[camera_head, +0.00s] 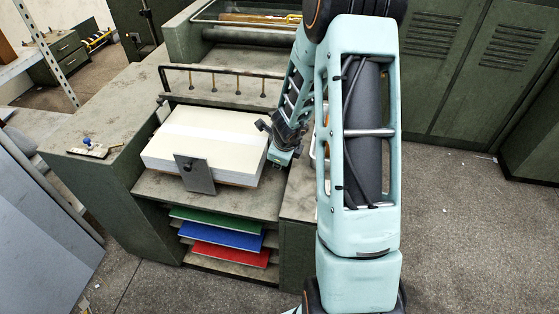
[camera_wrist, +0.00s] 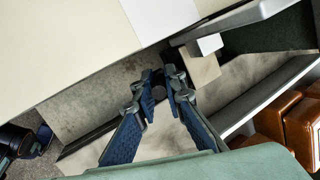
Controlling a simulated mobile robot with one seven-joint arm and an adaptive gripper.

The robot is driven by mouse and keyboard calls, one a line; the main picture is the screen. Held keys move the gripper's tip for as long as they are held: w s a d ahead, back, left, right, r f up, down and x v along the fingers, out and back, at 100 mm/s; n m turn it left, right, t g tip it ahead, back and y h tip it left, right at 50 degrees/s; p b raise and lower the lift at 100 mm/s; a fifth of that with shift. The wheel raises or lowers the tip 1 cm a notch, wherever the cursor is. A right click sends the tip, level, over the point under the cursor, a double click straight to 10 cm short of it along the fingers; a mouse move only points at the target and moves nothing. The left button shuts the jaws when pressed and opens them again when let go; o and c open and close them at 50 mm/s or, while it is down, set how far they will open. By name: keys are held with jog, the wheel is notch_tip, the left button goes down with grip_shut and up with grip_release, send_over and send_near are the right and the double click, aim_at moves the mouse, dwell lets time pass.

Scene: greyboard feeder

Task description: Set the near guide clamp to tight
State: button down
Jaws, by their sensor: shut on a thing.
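My gripper (camera_wrist: 161,84) is at the right side of the board stack, with its blue-padded fingers pointing down at the feeder bed. Its fingertips are closed together on a small dark part (camera_wrist: 159,86), most of which they hide. This part may be the near guide clamp, but I cannot tell for sure, nor whether it is tight or loose. In the head view my gripper (camera_head: 268,128) is partly covered by my own arm, and the held part does not show clearly there.
The pale board stack (camera_head: 210,138) lies on the feeder bed, with a grey upright plate (camera_head: 193,174) against its front. A rail with hanging rods (camera_head: 215,75) stands behind. Green, blue and red boards (camera_head: 232,238) lie on shelves below.

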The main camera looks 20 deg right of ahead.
jog(key=c, duration=2.3)
grip_release()
jog(key=shift+d, duration=0.1)
jog(key=shift+o, duration=0.2)
jog(key=shift+v, duration=1.65)
jog(key=v, duration=0.8)
jog(key=shift+r, duration=0.35)
jog(key=shift+s, duration=0.1)
